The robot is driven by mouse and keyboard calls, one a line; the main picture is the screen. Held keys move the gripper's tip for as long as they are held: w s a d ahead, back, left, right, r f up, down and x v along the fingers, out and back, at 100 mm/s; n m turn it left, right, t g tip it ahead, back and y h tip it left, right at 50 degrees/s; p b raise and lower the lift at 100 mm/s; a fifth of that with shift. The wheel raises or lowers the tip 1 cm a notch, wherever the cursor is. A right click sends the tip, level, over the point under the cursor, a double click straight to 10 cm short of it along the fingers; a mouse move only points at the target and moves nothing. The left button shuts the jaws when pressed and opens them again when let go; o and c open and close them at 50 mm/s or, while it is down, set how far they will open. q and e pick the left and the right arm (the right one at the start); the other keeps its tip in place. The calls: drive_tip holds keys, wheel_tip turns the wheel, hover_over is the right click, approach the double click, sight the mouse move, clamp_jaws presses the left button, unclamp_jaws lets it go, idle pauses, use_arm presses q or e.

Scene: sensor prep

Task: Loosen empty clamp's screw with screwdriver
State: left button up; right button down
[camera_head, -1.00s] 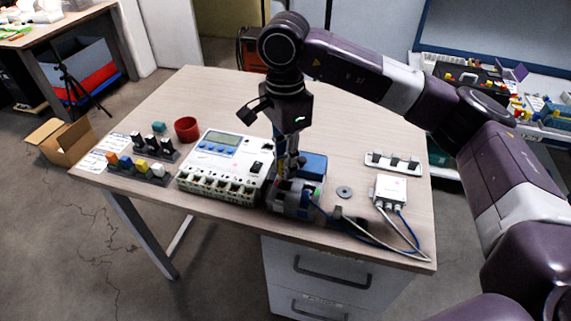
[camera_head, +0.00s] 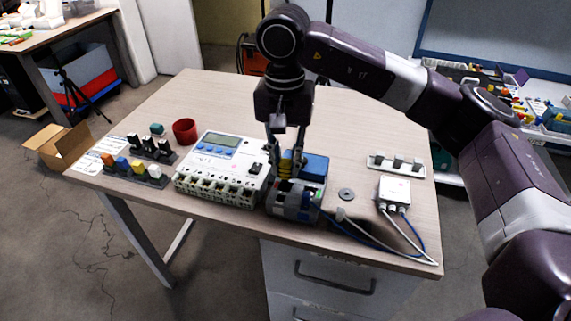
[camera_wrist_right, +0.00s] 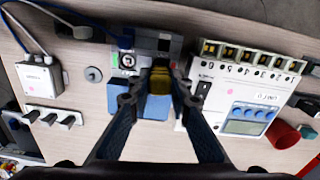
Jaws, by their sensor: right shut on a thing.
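My right gripper (camera_head: 286,168) points down over the grey clamp fixture (camera_head: 291,206) near the table's front edge. It is shut on a yellow-handled tool, seemingly the screwdriver (camera_wrist_right: 160,82). The yellow handle also shows between the fingers in the head view (camera_head: 286,160). The tool's tip is hidden, so I cannot tell whether it sits in a screw. In the right wrist view the fixture (camera_wrist_right: 143,44) lies just beyond the fingertips. A round metal part and blue cable are at its left; which clamp is empty is unclear. My left gripper is not in view.
A blue box (camera_head: 314,167) stands close behind the fixture. A white meter with a display (camera_head: 220,160) is at its left. A grey washer (camera_head: 347,194), a white cabled box (camera_head: 394,190) and a switch strip (camera_head: 396,165) are at the right. The table's back is clear.

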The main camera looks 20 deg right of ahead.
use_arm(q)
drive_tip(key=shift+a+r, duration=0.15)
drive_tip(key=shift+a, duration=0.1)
use_arm(e)
drive_tip(key=shift+r+p, duration=0.75)
drive_tip(key=shift+r, duration=0.35)
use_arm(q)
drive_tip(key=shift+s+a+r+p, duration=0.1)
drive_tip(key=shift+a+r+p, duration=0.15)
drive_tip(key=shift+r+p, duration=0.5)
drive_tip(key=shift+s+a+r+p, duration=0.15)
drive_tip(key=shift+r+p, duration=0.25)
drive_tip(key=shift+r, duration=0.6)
use_arm(e)
drive_tip(key=shift+r, duration=1.9)
